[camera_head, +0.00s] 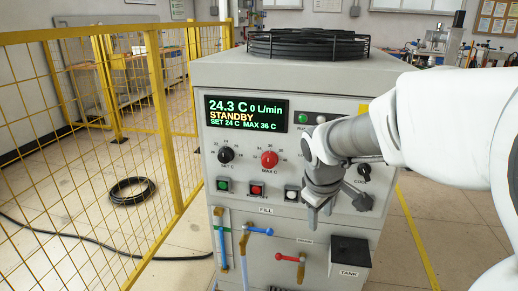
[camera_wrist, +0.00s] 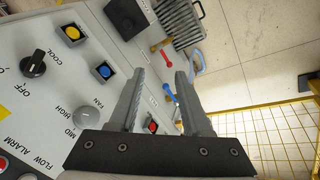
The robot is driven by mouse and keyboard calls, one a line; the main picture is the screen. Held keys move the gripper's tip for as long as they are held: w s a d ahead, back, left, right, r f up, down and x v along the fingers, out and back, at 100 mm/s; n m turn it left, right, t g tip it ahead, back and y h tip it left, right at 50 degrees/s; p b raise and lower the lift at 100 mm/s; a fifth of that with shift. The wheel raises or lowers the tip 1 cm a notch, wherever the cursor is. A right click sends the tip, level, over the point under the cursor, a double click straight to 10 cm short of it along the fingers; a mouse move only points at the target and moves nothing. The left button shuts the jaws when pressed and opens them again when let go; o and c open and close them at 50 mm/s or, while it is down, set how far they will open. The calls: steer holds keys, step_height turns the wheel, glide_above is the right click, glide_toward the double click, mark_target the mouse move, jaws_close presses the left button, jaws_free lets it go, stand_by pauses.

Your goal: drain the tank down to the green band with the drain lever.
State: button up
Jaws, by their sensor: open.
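The red drain lever (camera_head: 290,258) is on the lower front panel under the DRAIN label, sticking out to the left of its pivot. In the wrist view the red lever (camera_wrist: 168,57) lies beyond the fingertips. The blue fill lever (camera_head: 258,231) is to its left and also shows in the wrist view (camera_wrist: 170,93). My gripper (camera_head: 320,216) is in front of the panel, above and right of the red lever, apart from it. Its jaws (camera_wrist: 160,73) are open and empty.
The display (camera_head: 246,113) reads 24.3 C, 0 L/min, STANDBY. Knobs and buttons sit above the levers. A black TANK box (camera_head: 350,252) juts out at the lower right. A yellow mesh fence (camera_head: 80,150) stands left; floor shows between it and the machine.

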steer(key=w+f+n+g+p, duration=0.1)
steer(key=w+f+n+p, duration=0.25)
steer(key=w+f, duration=0.45)
steer(key=n+y+p, duration=0.1)
steer(key=n, duration=0.3)
glide_toward(294, 259)
steer(key=shift+g, duration=0.3)
steer(key=b+x, duration=0.1)
steer(key=x, duration=0.1)
steer(key=b+x, duration=0.2)
steer(key=x, duration=0.1)
steer(key=b+x, duration=0.2)
steer(key=x, duration=0.1)
steer(key=shift+w, duration=0.4)
steer(key=shift+r, duration=0.1)
jaws_close()
